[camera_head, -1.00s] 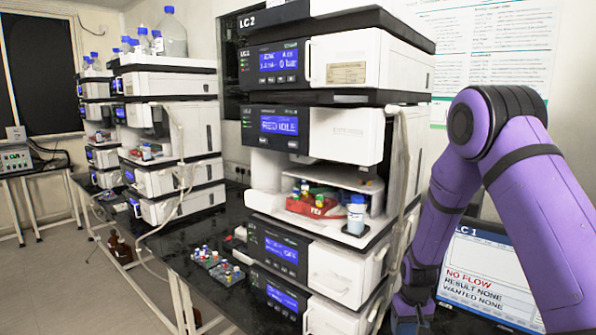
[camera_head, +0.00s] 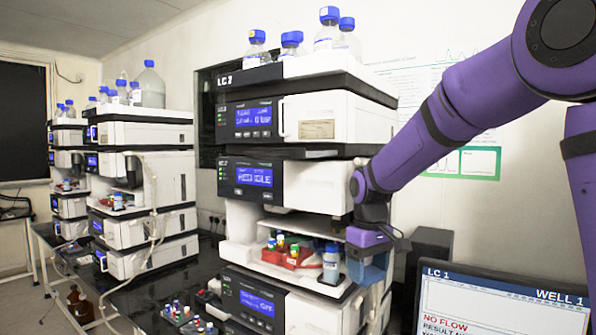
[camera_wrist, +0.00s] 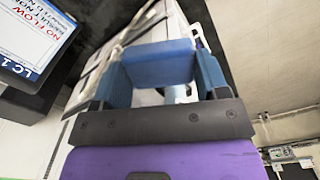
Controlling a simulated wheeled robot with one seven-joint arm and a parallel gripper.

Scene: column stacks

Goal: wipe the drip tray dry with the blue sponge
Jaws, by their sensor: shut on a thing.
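My gripper (camera_head: 368,266) is at the right side of the open middle bay of the LC stack (camera_head: 318,120). In the wrist view it is shut on the blue sponge (camera_wrist: 160,64), a blue block between the two blue fingers. In the head view the sponge cannot be told apart from the fingers. I cannot pick out the drip tray with certainty. A pale shelf (camera_head: 313,226) spans the top of the open bay, left of my gripper.
A red rack with vials (camera_head: 284,252) and a blue-capped bottle (camera_head: 331,264) stand in the bay close to my gripper. Capped bottles (camera_head: 328,28) stand on top of the stack. A monitor (camera_head: 500,300) is at lower right. Vial racks (camera_head: 185,318) lie on the black bench.

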